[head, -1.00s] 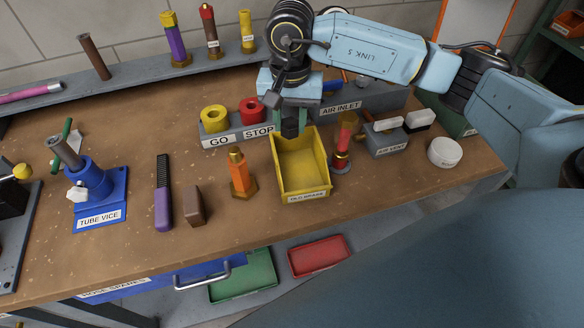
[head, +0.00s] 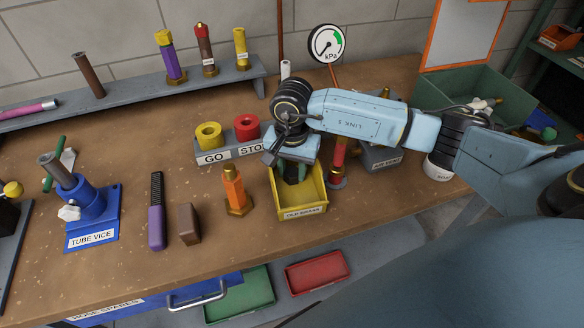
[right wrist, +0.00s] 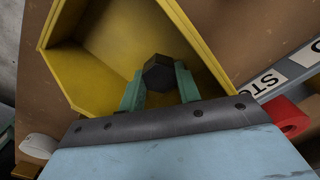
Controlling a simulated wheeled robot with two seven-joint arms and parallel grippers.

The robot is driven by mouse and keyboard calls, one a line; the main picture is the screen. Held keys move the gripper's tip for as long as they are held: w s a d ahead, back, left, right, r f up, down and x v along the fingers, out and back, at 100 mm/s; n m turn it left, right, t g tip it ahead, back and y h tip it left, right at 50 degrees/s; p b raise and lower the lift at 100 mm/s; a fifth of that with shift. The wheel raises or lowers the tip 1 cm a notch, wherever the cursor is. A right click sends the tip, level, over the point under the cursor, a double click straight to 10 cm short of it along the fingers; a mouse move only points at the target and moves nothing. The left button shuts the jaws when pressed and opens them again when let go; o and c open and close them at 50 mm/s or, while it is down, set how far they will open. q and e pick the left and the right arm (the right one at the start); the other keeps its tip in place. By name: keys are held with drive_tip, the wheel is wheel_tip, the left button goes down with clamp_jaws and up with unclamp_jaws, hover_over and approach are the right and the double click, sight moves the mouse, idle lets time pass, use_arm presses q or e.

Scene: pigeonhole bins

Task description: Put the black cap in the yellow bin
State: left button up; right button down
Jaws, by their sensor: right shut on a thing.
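The yellow bin (head: 303,212), with a label on its front, stands on the bench and also fills much of the right wrist view (right wrist: 100,55). My right gripper (head: 292,176) points down into the rear part of the bin. Its green fingers (right wrist: 160,85) are shut on the black cap (right wrist: 158,70), a dark hexagonal piece seen against the bin's inside in the right wrist view. In the head view the cap is mostly hidden or dark between the fingers. I cannot tell whether it touches the bin floor. My left gripper is not in view.
An orange brass-based fitting (head: 236,190) stands left of the bin, and a red one (head: 338,165) close on its right. The GO/STOP button block (head: 215,150) is behind left. A brown block (head: 189,224) and purple-handled file (head: 157,215) lie farther left.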

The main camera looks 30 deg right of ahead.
sight(292, 171)
drive_tip(key=shift+f, duration=0.15)
drive_tip(key=c, duration=1)
unclamp_jaws()
wheel_tip(292, 171, up, 12)
drive_tip(key=shift+r, duration=0.2)
